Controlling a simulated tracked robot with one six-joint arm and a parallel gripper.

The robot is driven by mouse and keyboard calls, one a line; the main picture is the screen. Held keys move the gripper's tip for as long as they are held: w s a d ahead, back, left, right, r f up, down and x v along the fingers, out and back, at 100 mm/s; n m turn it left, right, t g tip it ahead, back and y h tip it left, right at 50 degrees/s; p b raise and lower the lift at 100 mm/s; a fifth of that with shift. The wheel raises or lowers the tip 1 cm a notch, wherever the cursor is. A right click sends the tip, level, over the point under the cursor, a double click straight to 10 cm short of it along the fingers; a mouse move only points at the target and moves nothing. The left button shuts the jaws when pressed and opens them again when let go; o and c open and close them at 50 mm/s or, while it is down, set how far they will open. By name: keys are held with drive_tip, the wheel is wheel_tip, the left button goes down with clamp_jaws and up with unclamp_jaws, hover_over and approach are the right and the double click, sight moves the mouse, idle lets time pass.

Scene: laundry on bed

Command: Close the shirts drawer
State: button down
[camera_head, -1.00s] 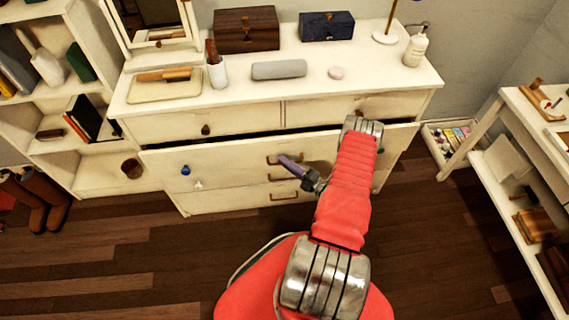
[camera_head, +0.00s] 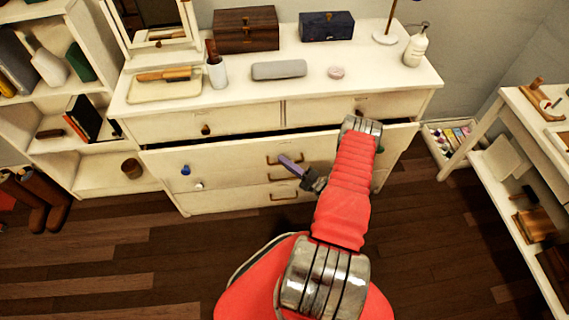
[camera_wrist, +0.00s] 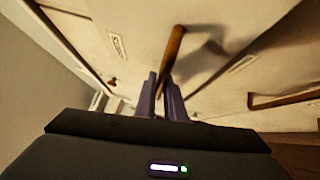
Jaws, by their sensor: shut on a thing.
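A white dresser (camera_head: 230,125) has its wide drawer (camera_head: 225,162), below the top pair, standing partly open with a dark gap above its front. I cannot read its label to tell whether it is the shirts drawer. My gripper (camera_head: 287,163) is at the middle of that drawer's front, by its wooden handle (camera_head: 272,159). In the wrist view its purple fingers (camera_wrist: 160,98) are shut on the wooden handle (camera_wrist: 173,58), one on each side. The drawer's contents are hidden.
The dresser top holds a tray (camera_head: 165,86), a grey case (camera_head: 279,70), two boxes and a white bottle (camera_head: 416,48). A shelf unit (camera_head: 85,170) stands at the left. A white table (camera_head: 505,100) stands at the right. The wooden floor in front is open.

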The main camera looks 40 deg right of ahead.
sight(285, 156)
drive_tip(key=shift+w+f, duration=0.1)
drive_tip(key=shift+f, duration=0.05)
drive_tip(key=w+d, duration=0.2)
drive_tip(key=w, duration=0.1)
drive_tip(key=shift+d, duration=0.1)
drive_tip(key=shift+w+d, duration=0.2)
drive_tip(key=shift+w, duration=0.05)
drive_tip(key=c, duration=2.1)
unclamp_jaws()
drive_tip(key=shift+d, duration=0.1)
drive_tip(key=v, duration=1.4)
